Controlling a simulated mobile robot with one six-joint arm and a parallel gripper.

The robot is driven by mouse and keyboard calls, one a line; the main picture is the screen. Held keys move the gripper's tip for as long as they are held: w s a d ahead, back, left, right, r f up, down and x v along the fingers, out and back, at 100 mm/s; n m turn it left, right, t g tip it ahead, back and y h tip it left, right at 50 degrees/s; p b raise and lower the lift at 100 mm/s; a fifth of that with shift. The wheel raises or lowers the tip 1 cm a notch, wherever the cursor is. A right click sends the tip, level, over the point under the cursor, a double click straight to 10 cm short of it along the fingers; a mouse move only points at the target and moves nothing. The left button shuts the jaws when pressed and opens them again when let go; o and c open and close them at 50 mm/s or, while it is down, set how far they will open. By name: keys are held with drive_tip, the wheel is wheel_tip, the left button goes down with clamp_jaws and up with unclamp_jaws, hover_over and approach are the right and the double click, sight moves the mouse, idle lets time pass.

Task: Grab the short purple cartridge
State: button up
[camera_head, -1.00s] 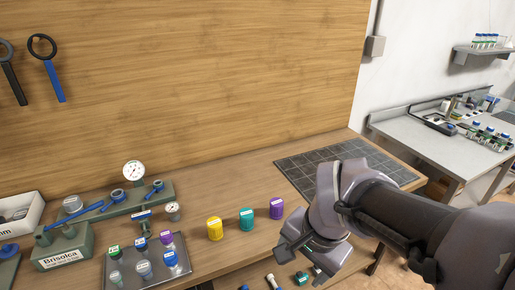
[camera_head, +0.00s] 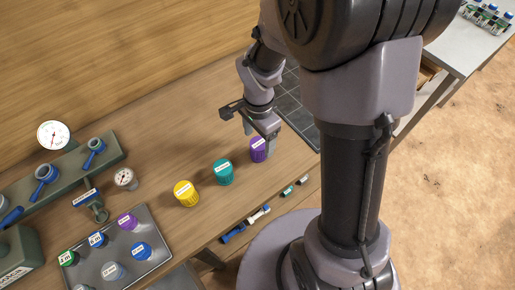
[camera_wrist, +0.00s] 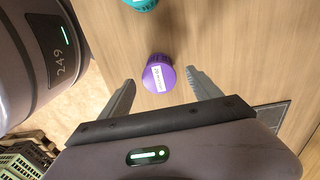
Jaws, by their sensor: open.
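A short purple cartridge (camera_head: 258,150) with a white label stands on the wooden bench, at the right end of a row with a teal cartridge (camera_head: 223,172) and a yellow cartridge (camera_head: 186,193). My gripper (camera_head: 251,124) is open and empty, just above and behind it in the head view; one finger partly overlaps it there. In the wrist view the purple cartridge (camera_wrist: 159,76) shows between the two fingertips (camera_wrist: 159,82), with a gap on each side. I cannot tell the exact height between them. The teal cartridge (camera_wrist: 141,4) is cut off at the top edge.
A tray (camera_head: 107,276) with several capped vials, one purple-capped (camera_head: 127,221), lies at lower left. The grey manifold (camera_head: 70,178) with a gauge (camera_head: 53,135) stands behind it. Small parts (camera_head: 259,214) lie along the front edge. A dark gridded mat (camera_head: 300,115) is to the right.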

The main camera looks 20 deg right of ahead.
wheel_tip(320, 180, down, 6)
drive_tip(key=b, duration=0.2)
drive_tip(key=shift+r+b, duration=0.1)
drive_tip(key=shift+b, duration=0.25)
drive_tip(key=shift+r, duration=0.15)
drive_tip(key=shift+c, duration=0.4)
drive_tip(key=c, duration=1.5)
